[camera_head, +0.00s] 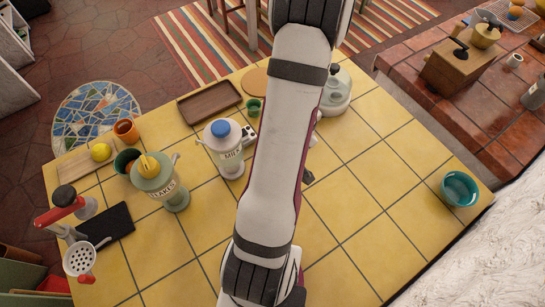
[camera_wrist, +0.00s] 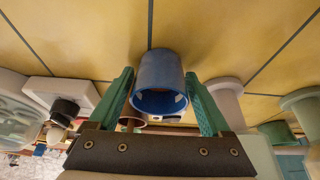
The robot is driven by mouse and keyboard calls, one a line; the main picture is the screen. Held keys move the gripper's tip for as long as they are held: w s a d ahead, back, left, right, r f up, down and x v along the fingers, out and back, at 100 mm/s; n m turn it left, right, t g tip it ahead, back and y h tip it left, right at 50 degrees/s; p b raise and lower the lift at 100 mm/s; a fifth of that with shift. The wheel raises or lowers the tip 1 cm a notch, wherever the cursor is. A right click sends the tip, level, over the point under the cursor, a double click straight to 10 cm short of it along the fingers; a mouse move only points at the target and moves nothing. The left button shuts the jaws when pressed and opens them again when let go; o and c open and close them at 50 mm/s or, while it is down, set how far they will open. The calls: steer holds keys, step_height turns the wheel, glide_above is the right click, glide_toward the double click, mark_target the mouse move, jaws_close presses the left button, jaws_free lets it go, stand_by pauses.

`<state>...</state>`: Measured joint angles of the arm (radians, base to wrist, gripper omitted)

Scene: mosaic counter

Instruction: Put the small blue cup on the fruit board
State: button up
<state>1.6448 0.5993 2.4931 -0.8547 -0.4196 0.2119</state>
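A small blue cup (camera_wrist: 157,75) stands mouth-up on the yellow tiles in the wrist view. My gripper (camera_wrist: 160,76) has its two green fingers on either side of the cup, very close to its walls. I cannot tell whether they press on it. In the head view my arm hides the blue cup and most of the gripper. The fruit board, a pale wooden board (camera_head: 73,166) with a yellow lemon-like fruit (camera_head: 101,152) on it, lies at the counter's left end.
A brown tray (camera_head: 205,104), a green cup (camera_head: 254,107) and a glass-domed dish (camera_head: 337,90) are at the back. A teal bowl (camera_head: 460,188) stands right; tiles before it are clear.

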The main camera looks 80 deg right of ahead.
steer(key=shift+r, duration=0.1)
jaws_close()
